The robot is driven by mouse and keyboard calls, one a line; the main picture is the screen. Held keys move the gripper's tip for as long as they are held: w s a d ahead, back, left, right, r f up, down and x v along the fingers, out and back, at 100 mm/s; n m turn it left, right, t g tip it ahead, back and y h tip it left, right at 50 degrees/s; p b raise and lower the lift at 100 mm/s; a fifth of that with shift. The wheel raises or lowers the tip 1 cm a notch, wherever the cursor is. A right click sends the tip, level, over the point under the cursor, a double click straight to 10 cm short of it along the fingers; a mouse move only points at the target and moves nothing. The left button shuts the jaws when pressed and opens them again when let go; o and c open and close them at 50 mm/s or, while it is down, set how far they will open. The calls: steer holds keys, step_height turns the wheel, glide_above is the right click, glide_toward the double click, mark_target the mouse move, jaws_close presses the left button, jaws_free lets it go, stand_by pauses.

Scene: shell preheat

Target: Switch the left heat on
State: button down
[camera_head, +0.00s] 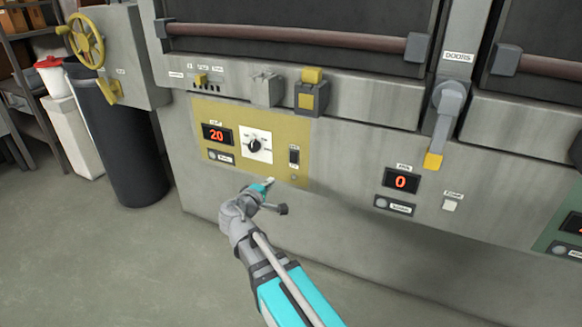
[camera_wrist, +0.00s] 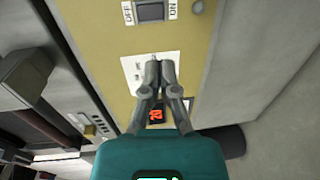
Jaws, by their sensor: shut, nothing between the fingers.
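The left control panel (camera_head: 228,175) is a yellow plate on the grey machine front. Its dark rocker switch (camera_head: 294,157) is at the panel's right side; in the wrist view the switch (camera_wrist: 150,11) is at the top edge, between OFF and ON labels. I cannot tell which way it is set. The panel has a black dial (camera_head: 255,146) on a white plate and a red display (camera_head: 216,134) reading 20. My gripper (camera_head: 270,181) is shut and empty, below and left of the switch in the head view. In the wrist view my fingertips (camera_wrist: 160,64) overlap the dial plate.
Above the panel are a yellow-topped latch (camera_head: 311,91) and a long door handle (camera_head: 290,36). A second display (camera_head: 401,181) reads 0 at the right. A dark bin (camera_head: 128,150) stands left of the machine. Floor in front is clear.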

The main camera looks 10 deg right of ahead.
mark_target(293, 163)
steer(key=b+x, duration=0.1)
steer(key=x, duration=1.3)
steer(key=shift+b, duration=0.35)
steer(key=shift+w+d+f, duration=0.2)
steer(key=shift+w, duration=0.15)
steer(key=shift+r, duration=0.1)
steer(key=shift+s, duration=0.15)
steer(key=shift+s+a, duration=0.25)
steer(key=shift+s, duration=0.1)
steer(key=s+a+f+b, duration=0.1)
steer(key=s+a+b, duration=0.1)
steer(key=s+a, duration=0.5)
steer(key=s, duration=0.3)
steer(key=shift+s+a+f, duration=0.25)
steer(key=shift+a+f, duration=0.1)
steer(key=shift+f, duration=0.05)
